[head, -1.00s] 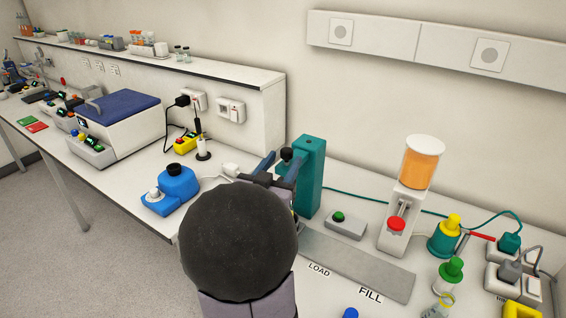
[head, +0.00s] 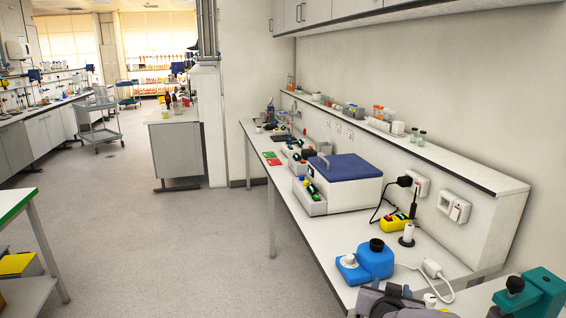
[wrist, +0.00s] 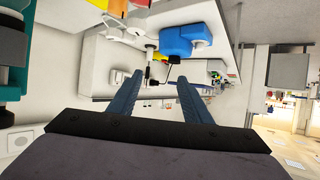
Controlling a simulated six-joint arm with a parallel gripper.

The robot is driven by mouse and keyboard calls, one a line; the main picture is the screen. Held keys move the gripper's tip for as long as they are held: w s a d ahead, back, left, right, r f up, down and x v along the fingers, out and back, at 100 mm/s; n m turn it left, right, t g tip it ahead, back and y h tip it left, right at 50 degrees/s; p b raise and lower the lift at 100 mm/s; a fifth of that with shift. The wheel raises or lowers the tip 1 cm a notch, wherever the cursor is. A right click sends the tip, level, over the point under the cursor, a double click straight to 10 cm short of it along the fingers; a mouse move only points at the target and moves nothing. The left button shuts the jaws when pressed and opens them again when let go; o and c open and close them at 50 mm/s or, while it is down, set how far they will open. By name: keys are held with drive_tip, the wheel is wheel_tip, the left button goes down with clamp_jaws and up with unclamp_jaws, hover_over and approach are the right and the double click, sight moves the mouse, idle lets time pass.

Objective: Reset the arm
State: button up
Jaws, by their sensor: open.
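My gripper shows in the wrist view (wrist: 160,76) with its two blue fingers apart and nothing between them.
A white box with a blue lid (head: 338,167) stands on the bench along the wall. A raised shelf (head: 455,172) holds small sample vessels. The floor (head: 200,255) left of the bench is clear.

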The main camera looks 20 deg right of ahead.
drive_tip(key=a+f+n+g+y, duration=0.1)
drive_tip(key=a+f+n+y, duration=0.35)
drive_tip(key=a, duration=0.65)
drive_tip(key=s+a+f+n+g+y, duration=0.1)
drive_tip(key=s+a+f+g+y, duration=0.35)
drive_tip(key=s+a+f, duration=0.55)
drive_tip(key=s+a+n+g, duration=0.2)
drive_tip(key=s+a+g, duration=0.2)
drive_tip(key=s, duration=0.3)
drive_tip(key=shift+s+f+g+h+b, duration=0.15)
drive_tip(key=shift+s+g+h+b, duration=0.2)
drive_tip(key=shift+s+h, duration=0.05)
drive_tip(key=shift+a, duration=0.1)
drive_tip(key=shift+c, duration=0.7)
